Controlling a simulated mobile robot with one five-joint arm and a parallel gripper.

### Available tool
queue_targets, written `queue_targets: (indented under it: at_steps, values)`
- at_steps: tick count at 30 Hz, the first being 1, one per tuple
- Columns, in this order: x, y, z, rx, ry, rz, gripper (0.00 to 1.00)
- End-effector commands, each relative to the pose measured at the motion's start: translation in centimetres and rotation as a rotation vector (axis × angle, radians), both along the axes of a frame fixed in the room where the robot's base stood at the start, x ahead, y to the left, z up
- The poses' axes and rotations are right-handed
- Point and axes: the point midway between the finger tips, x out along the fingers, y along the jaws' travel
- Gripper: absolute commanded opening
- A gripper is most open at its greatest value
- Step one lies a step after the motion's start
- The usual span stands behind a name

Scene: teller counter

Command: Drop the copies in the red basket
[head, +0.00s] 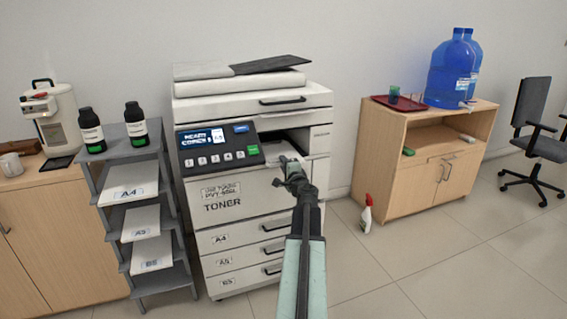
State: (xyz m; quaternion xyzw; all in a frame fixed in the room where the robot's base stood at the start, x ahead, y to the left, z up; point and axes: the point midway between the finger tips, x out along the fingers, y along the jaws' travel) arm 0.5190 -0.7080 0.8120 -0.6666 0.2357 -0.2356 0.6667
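The copier (258,205) stands in the middle, with its lit control panel (218,146) and dark output slot. A pale patch shows at the slot beside my gripper (284,163); I cannot tell whether it is copies or part of the copier. My gripper is at the front of the slot, seen from behind and small, so its fingers and anything between them are unclear. I see no clear red basket; a low dark red tray (378,100) lies on the wooden cabinet at the right, with a green cup (394,94) on it.
The wooden cabinet (411,180) also bears blue water bottles (452,72). A spray bottle (367,213) stands on the floor beside it. A grey paper rack (122,157) with two dark bottles stands left of the copier. Floor at the front right is clear.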

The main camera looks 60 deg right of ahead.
Motion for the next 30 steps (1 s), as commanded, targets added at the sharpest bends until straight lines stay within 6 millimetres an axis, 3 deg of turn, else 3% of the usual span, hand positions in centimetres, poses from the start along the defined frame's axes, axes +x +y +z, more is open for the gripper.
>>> queue_targets:
  at_steps: [7, 12, 30]
  values:
    - [0.12, -0.1, 0.0, 0.0, 0.0, 0.0, 0.17]
    - [0.1, -0.12, 0.0, 0.0, 0.0, -0.001, 0.0]
    - [0.02, -0.17, 0.0, 0.0, 0.0, -0.002, 0.0]
